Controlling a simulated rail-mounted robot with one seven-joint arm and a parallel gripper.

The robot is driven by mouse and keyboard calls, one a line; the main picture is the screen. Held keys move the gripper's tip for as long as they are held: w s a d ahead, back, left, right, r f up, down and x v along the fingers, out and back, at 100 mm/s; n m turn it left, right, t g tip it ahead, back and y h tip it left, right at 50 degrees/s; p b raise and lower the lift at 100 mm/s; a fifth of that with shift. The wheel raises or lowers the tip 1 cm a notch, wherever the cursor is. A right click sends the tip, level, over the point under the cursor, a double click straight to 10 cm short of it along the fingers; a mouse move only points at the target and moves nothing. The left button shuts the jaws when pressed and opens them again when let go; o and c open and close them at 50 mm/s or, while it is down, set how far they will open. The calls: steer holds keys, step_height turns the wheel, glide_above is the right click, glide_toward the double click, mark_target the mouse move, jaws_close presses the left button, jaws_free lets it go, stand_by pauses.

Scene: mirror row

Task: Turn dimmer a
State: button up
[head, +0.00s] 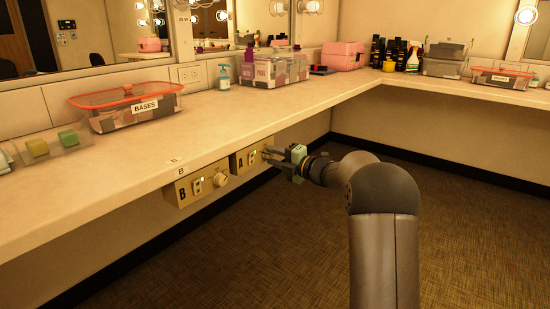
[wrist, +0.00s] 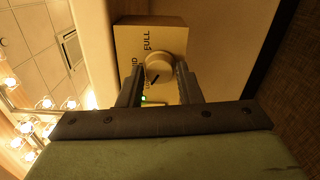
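Dimmer A (head: 246,159) is a beige box under the counter's front edge, marked "A", with a small green light. In the wrist view its round knob (wrist: 158,70) shows a dark pointer line aimed to the lower left. "FULL" is readable above the knob; the other lettering is partly hidden. My gripper (head: 274,153) is at the front of this box. In the wrist view my gripper (wrist: 160,66) has one finger at each side of the knob. Whether the fingers press on it cannot be told.
Dimmer B (head: 195,184), a like box with its own knob, hangs just left of dimmer A. The counter (head: 140,150) overhangs both boxes. A "BASES" bin (head: 128,106) stands on it. The floor (head: 280,250) below is clear.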

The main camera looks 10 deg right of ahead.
steer(key=shift+o, duration=1.1)
steer(key=shift+s+d, duration=0.15)
steer(key=p+v, duration=0.4)
steer(key=v, duration=1.3)
steer(key=shift+p, duration=0.4)
